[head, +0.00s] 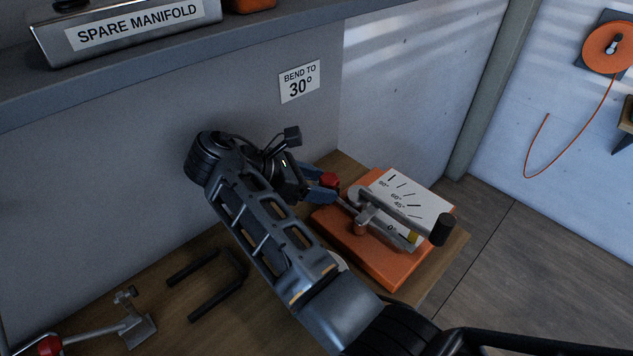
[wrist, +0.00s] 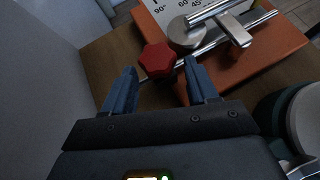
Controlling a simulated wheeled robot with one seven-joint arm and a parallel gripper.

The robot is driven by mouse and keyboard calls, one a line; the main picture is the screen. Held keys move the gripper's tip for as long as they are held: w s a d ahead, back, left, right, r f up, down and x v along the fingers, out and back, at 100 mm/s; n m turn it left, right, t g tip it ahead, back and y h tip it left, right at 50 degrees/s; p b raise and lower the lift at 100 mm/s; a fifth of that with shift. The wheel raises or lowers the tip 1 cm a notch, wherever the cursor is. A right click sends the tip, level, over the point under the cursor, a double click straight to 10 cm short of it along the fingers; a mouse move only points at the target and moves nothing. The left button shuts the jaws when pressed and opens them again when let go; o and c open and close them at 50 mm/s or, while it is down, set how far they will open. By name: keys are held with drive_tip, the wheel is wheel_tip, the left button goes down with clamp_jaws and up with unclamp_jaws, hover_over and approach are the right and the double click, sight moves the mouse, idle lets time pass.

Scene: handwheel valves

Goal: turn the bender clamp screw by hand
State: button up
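The bender's clamp screw ends in a red hex-shaped knob (wrist: 157,60), which also shows in the head view (head: 329,180), partly hidden by my gripper. My gripper (wrist: 160,67) is open, its two blue fingers pointing at the knob. The knob sits between and slightly beyond the fingertips, with gaps on both sides; I see no contact. The bender's orange base (head: 382,268) rests on the bench. Its steel lever with a black grip (head: 442,229) lies across the white angle scale (head: 431,205), near the 0° mark.
The wooden bench (head: 190,325) carries black bent rods (head: 215,303) and a clamp-like tool (head: 125,325) at left. A sign (head: 299,82) reads "BEND TO 30°". A shelf (head: 150,73) overhangs above, holding a box labelled "SPARE MANIFOLD" (head: 130,30). The wall is close behind my wrist.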

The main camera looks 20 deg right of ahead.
drive_tip(key=shift+o, duration=0.3)
drive_tip(key=v, duration=0.6)
drive_tip(key=shift+r, duration=0.2)
drive_tip(key=shift+a, duration=0.15)
drive_tip(key=shift+c, duration=0.4)
